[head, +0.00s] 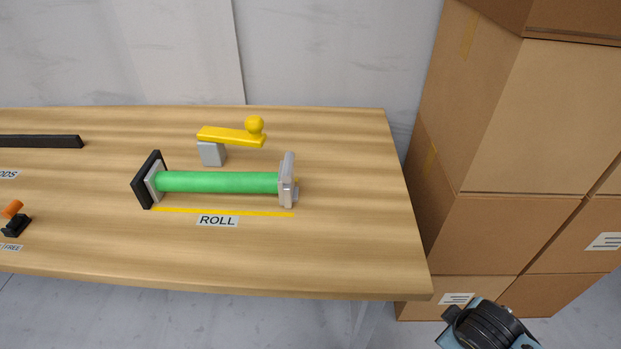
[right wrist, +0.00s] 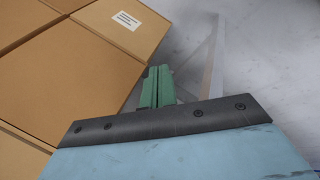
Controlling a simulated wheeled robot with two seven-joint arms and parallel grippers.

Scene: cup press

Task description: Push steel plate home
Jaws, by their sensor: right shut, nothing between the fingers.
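A pale steel plate (head: 288,182) stands upright at the right end of a green roll (head: 218,182) on the table. The roll lies level, and its left end meets a light grey plate (head: 155,182) against a black upright plate (head: 145,172). My right gripper (right wrist: 156,86) is shut and empty in the right wrist view, with boxes and floor beyond it. In the head view my right arm shows at the lower right, off the table's front right corner and well away from the steel plate. My left gripper is out of view.
A yellow lever with a ball knob (head: 232,134) sits on a grey block (head: 211,153) behind the roll. A ROLL label (head: 217,220) and yellow line lie in front. Stacked cardboard boxes (head: 540,120) stand right of the table (head: 350,255). The table's right end is clear.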

